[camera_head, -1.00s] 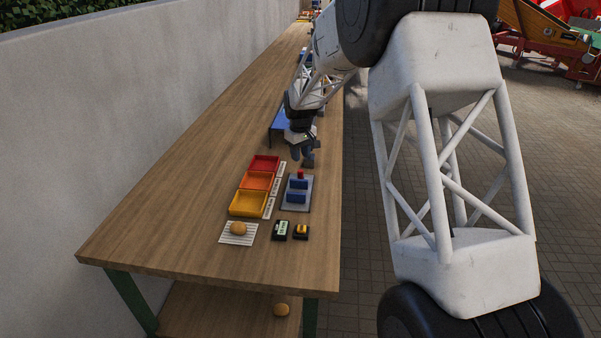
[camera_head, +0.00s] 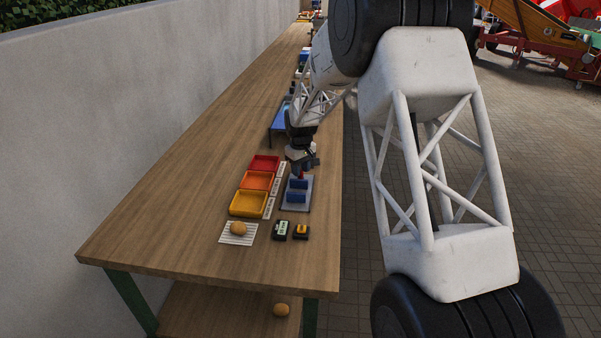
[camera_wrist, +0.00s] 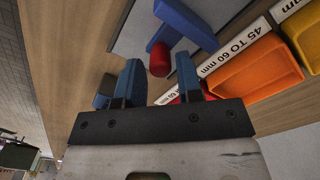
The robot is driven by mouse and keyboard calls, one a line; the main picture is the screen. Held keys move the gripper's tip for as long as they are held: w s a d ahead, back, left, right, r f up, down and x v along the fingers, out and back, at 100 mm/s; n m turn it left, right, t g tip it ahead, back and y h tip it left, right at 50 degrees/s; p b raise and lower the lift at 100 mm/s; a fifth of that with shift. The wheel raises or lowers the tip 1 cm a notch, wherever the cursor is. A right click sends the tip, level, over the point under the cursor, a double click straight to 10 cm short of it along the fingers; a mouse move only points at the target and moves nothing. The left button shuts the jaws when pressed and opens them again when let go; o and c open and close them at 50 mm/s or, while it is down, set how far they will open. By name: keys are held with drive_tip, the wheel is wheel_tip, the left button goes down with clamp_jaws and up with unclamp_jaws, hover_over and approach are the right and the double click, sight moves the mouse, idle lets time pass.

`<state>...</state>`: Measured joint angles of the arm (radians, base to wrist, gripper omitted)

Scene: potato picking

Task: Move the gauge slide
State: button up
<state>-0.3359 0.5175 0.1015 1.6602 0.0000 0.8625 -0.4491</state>
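The gauge is a grey plate (camera_head: 300,206) on the table, with blue blocks (camera_head: 296,197) on it and a red knob (camera_head: 302,176) at its far end. In the wrist view the red knob (camera_wrist: 159,58) appears between the tips of my two blue fingers, with a blue block (camera_wrist: 185,22) just past it. My gripper (camera_head: 304,168) is over the far end of the gauge. In the wrist view my gripper (camera_wrist: 158,72) is open, with a gap to each side of the knob. I cannot tell whether the fingertips are down around the knob or above it.
Red (camera_head: 264,163), orange (camera_head: 245,181) and yellow (camera_head: 236,206) trays stand left of the gauge, with white size labels (camera_wrist: 232,50) between. A potato (camera_head: 238,228) lies on a striped white pad (camera_head: 250,238). Two small dark devices (camera_head: 281,231) sit in front. The table's right edge is close.

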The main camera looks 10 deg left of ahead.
sight(300, 179)
drive_tip(key=shift+f, duration=0.8)
clamp_jaws()
drive_tip(key=shift+s, duration=1.7)
unclamp_jaws()
drive_tip(key=shift+s, duration=0.1)
